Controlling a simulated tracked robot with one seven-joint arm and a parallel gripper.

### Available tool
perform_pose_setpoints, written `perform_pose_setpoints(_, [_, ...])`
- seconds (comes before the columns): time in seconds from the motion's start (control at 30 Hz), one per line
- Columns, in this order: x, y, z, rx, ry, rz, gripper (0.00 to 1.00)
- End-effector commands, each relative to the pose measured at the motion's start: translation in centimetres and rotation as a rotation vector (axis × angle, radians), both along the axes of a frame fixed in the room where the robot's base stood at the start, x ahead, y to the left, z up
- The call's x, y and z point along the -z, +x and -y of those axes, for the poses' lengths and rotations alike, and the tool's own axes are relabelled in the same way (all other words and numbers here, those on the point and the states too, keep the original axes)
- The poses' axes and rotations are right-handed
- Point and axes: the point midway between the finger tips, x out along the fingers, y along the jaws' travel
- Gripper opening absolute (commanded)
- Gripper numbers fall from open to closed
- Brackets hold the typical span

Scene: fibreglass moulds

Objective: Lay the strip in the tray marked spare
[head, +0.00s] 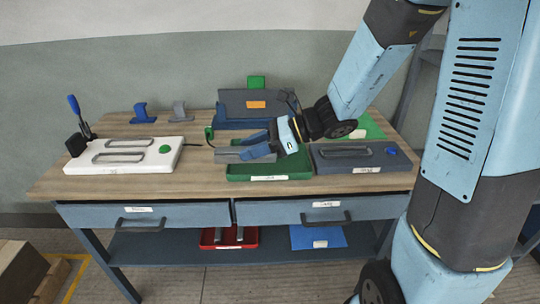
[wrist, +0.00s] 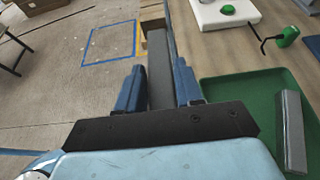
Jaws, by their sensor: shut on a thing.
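My gripper (head: 247,146) is shut on a grey strip (wrist: 159,72), which stands between the two blue fingers in the wrist view. It is over the left part of a green tray (head: 270,178) near the table's front edge. The tray also shows at the right of the wrist view (wrist: 248,88). A second grey strip (wrist: 291,130) lies inside that tray. The tray has a white label on its front, too small to read. In the head view the fingers partly hide the strips, and I cannot tell the height of the held one above the tray.
A white mould (head: 85,165) stands left of the tray, a dark grey mould (head: 335,164) right of it. A dark blue fixture (head: 232,122) stands behind. On the lower shelf are a red tray (head: 210,243) with strips and a blue tray (head: 302,238). The table's front left is clear.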

Motion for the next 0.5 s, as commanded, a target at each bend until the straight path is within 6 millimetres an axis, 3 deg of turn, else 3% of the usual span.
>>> perform_pose_setpoints(0.5, [4.0,8.0,4.6,0.013,0.0,-0.003,0.03])
